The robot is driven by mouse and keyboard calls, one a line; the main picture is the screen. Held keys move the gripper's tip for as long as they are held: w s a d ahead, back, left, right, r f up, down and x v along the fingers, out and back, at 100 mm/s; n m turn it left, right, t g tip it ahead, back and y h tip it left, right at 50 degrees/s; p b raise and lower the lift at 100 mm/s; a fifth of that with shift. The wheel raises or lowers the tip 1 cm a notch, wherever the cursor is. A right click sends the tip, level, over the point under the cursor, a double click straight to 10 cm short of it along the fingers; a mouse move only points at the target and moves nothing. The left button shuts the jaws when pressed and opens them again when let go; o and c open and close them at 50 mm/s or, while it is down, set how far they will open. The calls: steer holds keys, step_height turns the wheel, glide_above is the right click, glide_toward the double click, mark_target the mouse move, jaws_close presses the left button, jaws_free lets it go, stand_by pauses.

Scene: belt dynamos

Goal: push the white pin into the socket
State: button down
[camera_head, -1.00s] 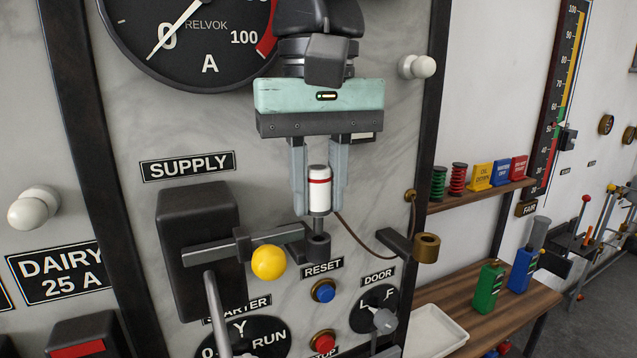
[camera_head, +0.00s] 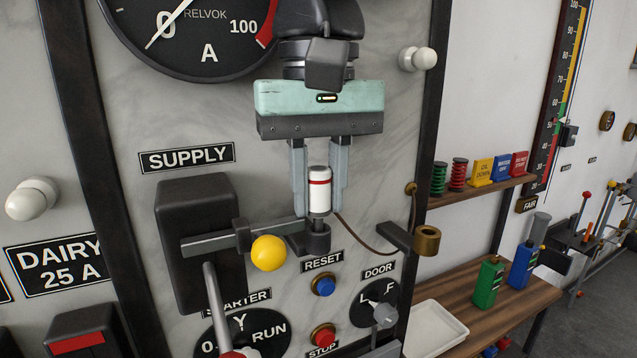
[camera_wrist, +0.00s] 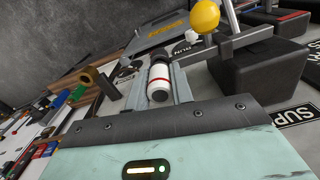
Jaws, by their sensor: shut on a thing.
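The white pin (camera_head: 319,191), with a red band and a dark lower stem, stands upright between the two grey fingers of my gripper (camera_head: 319,207). My gripper is shut on it. The dark socket (camera_head: 318,241) is right below, at the end of a bracket beside the supply box. The lower stem meets the socket's top and appears to be partly in it; the white body stays above the rim. In the wrist view the pin (camera_wrist: 160,80) lies between the fingers, and its far end hides most of the socket.
A yellow ball knob (camera_head: 268,253) on a lever is just left of the socket. A brass ring holder (camera_head: 427,240) is to the right, with a thin cord (camera_head: 368,246) near it. The blue reset button (camera_head: 324,286) and red stop button (camera_head: 323,336) sit below.

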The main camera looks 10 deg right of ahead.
mark_target(319, 169)
steer(key=c, duration=1.1)
jaws_free()
steer(key=shift+f, duration=0.1)
steer(key=shift+c, duration=0.2)
steer(key=shift+a+r, duration=0.1)
steer(key=shift+r, duration=0.35)
step_height(319, 169, up, 17)
steer(key=b, duration=0.1)
steer(key=shift+f, duration=0.15)
